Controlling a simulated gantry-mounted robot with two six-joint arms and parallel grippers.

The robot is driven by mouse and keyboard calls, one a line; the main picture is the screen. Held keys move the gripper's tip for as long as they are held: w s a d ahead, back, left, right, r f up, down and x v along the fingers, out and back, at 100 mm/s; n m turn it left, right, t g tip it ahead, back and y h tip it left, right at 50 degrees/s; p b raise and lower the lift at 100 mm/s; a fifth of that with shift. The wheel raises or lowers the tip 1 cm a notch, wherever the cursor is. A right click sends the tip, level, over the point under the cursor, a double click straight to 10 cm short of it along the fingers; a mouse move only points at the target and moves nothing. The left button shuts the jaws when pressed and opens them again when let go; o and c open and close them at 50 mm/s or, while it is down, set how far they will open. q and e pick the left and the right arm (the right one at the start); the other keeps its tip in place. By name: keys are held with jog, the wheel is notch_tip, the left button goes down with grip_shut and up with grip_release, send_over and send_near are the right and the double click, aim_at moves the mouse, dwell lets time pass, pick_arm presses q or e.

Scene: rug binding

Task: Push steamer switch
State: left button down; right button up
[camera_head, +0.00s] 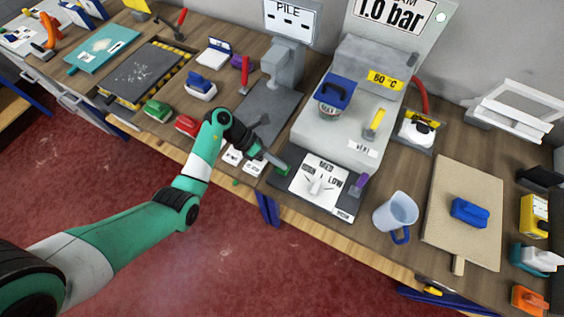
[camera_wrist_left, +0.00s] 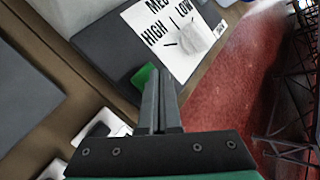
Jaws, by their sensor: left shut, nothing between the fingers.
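The steamer (camera_head: 345,110) is a grey machine with a "1.0 bar" sign above it. Its front panel carries a white dial plate (camera_head: 318,180) marked HIGH, MED and LOW, with a pale knob. A green switch (camera_head: 281,170) sits at the left of this plate; it also shows in the left wrist view (camera_wrist_left: 143,75). My left gripper (camera_head: 284,164) is shut and empty, its tips right beside the green switch. In the left wrist view its fingers (camera_wrist_left: 161,78) overlap the switch's right edge; I cannot tell whether they touch it. My right gripper is not in view.
A clear jug (camera_head: 396,212) and a tan board (camera_head: 460,215) with a blue block (camera_head: 469,212) lie to the right. Red (camera_head: 187,124) and green (camera_head: 157,110) blocks lie left of my gripper. White cards (camera_head: 232,155) lie near the bench's front edge.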

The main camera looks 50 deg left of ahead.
pick_arm(q)
jog(key=shift+f+b, duration=0.3)
jog(key=shift+f, duration=0.1)
dwell(0.4)
jog(key=shift+r+p, duration=1)
jog(key=shift+p, duration=0.1)
notch_tip(320, 180, up, 6)
jog(key=p, duration=0.6)
